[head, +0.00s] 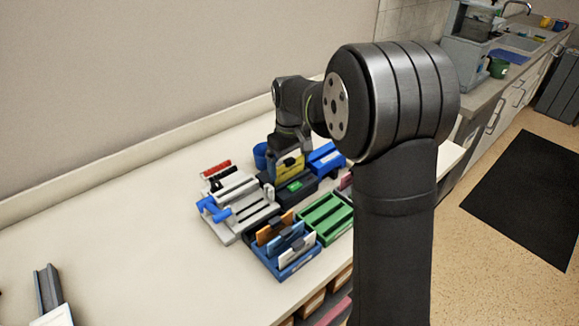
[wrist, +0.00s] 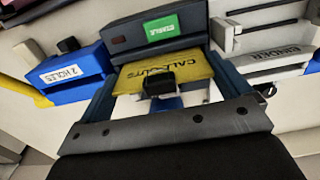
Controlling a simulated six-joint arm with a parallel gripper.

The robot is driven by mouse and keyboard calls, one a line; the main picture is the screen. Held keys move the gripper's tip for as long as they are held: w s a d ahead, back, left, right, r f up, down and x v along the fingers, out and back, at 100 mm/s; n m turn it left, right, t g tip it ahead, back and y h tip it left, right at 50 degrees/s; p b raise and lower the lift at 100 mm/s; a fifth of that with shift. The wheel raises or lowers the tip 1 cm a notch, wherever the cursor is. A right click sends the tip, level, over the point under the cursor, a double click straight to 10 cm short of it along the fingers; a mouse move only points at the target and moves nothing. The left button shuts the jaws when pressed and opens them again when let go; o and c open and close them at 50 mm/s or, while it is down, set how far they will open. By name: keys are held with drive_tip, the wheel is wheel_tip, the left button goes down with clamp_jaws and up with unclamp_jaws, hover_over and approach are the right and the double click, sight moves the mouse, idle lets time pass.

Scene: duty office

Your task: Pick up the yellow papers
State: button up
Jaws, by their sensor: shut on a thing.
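The papers are right beside the dark stapling device (wrist: 130,36) with a green "STAPLE" label, which also shows in the head view (head: 296,187). Whether the papers touch it or sit in its slot cannot be told. My own arm hides part of the table.
A blue "2 HOLES" punch (wrist: 76,75) and a grey binder machine (wrist: 272,60) flank the papers. A blue rack with coloured cards (head: 288,262), a green tray (head: 326,219) and a blue cup (head: 260,155) stand close by. The table's left part (head: 130,255) is mostly clear.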

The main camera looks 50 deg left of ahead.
wheel_tip(320, 180, up, 3)
drive_tip(key=shift+f, duration=0.1)
drive_tip(key=w+d+r, duration=0.6)
drive_tip(key=d+r, duration=0.1)
drive_tip(key=d, duration=0.2)
drive_tip(key=s+d+f, duration=0.5)
drive_tip(key=s+d, duration=0.1)
drive_tip(key=shift+w+f, duration=0.15)
drive_tip(key=shift+f, duration=3.85)
drive_tip(key=o, duration=0.7)
drive_tip(key=shift+r, duration=4.5)
